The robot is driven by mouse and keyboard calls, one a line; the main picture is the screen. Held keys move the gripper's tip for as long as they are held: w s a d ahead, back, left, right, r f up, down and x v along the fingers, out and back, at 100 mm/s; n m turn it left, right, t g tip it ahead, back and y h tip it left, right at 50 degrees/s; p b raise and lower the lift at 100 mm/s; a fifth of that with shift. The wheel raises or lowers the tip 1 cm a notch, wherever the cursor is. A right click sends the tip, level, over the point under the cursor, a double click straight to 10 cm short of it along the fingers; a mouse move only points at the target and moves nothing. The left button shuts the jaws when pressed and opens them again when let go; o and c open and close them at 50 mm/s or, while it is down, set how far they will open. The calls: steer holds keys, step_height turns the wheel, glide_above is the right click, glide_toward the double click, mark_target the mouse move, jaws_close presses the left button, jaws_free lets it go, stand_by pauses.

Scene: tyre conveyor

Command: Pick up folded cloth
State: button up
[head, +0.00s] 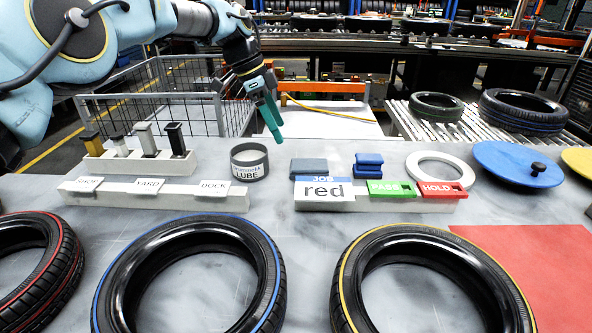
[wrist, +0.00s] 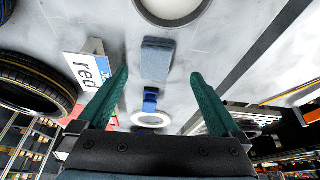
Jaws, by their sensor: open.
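The folded cloth (head: 309,168) looks like a flat grey-blue pad lying on the grey table, just behind the card reading "red". In the wrist view the cloth (wrist: 157,58) lies between my two fingertips in the picture, with a visible gap below them. My gripper (head: 272,122) is open and empty, its teal fingers pointing down above the back of the table, left of the cloth. Both fingers also show in the wrist view (wrist: 160,72), spread apart.
A lube tin (head: 249,162) stands left of the cloth. A blue object (head: 368,165) and a white ring (head: 441,170) lie to its right. The job card (head: 324,190), green tag (head: 391,189) and red tag (head: 443,190) sit in front. Several tyres (head: 190,275) line the front.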

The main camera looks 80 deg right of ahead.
mark_target(304, 163)
steer(key=shift+m, duration=0.4)
steer(key=s+f, duration=0.2)
steer(key=f, duration=0.1)
steer(key=s+f+p, duration=0.1)
steer(key=shift+s+d+f, duration=0.2)
steer(key=shift+s+d, duration=0.1)
steer(key=p+x, duration=0.3)
steer(key=x, duration=0.2)
steer(key=shift+s+f, duration=0.1)
steer(key=shift+s, duration=0.15)
steer(key=shift+s+f, duration=0.1)
steer(key=shift+f, duration=0.35)
steer(key=c, duration=1.2)
